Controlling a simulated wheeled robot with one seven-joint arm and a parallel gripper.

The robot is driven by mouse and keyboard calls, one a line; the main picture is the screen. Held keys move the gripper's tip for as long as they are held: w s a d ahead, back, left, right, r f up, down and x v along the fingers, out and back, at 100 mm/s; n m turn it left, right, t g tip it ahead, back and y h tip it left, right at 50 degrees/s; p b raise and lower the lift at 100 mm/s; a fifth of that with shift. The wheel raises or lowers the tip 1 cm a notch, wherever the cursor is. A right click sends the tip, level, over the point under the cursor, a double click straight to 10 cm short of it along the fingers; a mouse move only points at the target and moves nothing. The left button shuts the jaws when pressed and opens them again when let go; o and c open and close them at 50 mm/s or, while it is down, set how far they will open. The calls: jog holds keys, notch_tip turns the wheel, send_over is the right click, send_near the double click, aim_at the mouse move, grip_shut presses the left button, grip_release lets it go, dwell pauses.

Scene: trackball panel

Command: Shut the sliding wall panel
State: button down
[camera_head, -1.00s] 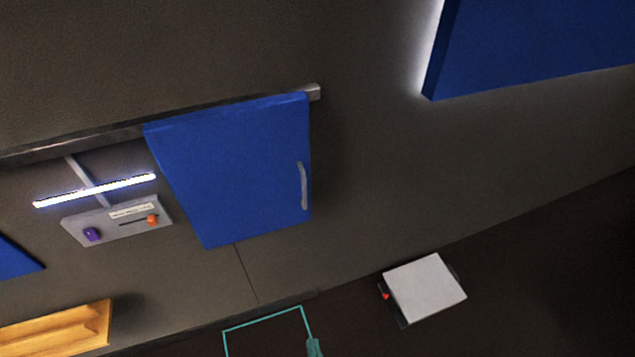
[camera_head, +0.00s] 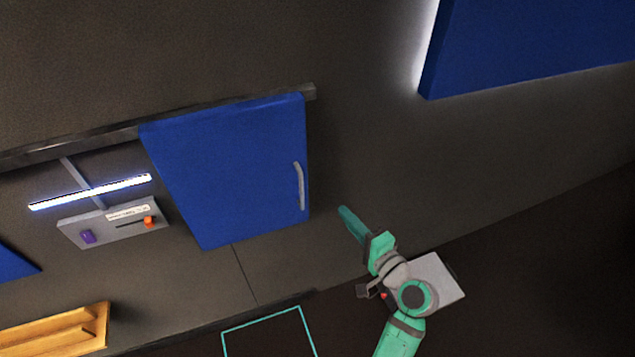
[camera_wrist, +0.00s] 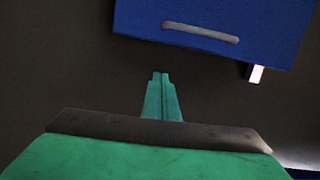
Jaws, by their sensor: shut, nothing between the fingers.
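The sliding wall panel (camera_head: 225,165) is a blue board hanging from a grey rail (camera_head: 80,140) on the dark wall, at the rail's right end in the head view. Its pale vertical handle (camera_head: 300,186) is near its right edge. In the wrist view the panel (camera_wrist: 270,25) is at the top right, with the handle (camera_wrist: 200,32) along its lower edge. My gripper (camera_head: 344,211) is green, shut and empty. It is just right of and a little below the handle in the head view, apart from the panel. In the wrist view its fingertips (camera_wrist: 160,76) point toward the panel's handle edge.
Left of the panel are a lit bar (camera_head: 90,192) and a grey control box (camera_head: 112,222) with purple and orange knobs. A wooden tray (camera_head: 55,335) is at lower left. A white square block (camera_head: 445,275) is behind my arm. A blue board (camera_head: 530,45) is at upper right.

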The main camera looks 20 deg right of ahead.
notch_tip(320, 180, up, 4)
jog(key=d+y, duration=0.1)
jog(key=d, duration=0.1)
jog(key=w+a, duration=0.7)
jog(key=w, duration=0.2)
jog(key=shift+w+r+t, duration=0.3)
jog(key=shift+w, duration=0.1)
